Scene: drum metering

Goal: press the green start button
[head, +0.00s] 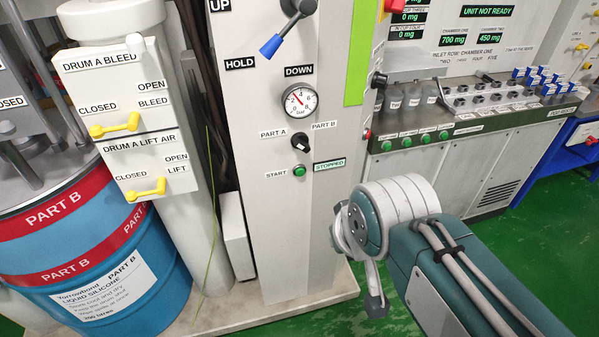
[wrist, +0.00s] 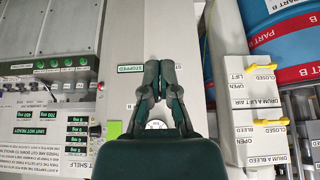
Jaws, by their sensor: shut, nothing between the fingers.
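The green start button (head: 299,171) is on the front of the pale grey column, between the START label and a green STOPPED label (head: 328,164). In the wrist view the STOPPED label (wrist: 131,68) shows just left of my fingertips, and the button itself is hidden behind the fingers. My gripper (wrist: 159,64) is shut and empty, its dark fingers pointing over the column front. I cannot tell how far the tips are from the panel. In the head view my arm reaches in at the lower right, right of the button and apart from it.
Above the button are a black PART A/PART B selector (head: 300,142), a gauge (head: 299,100) and a blue-handled lever (head: 283,30). Yellow-handled drum valves (head: 118,126) and a blue drum (head: 95,258) stand left. A bench with several green buttons (head: 409,140) is right.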

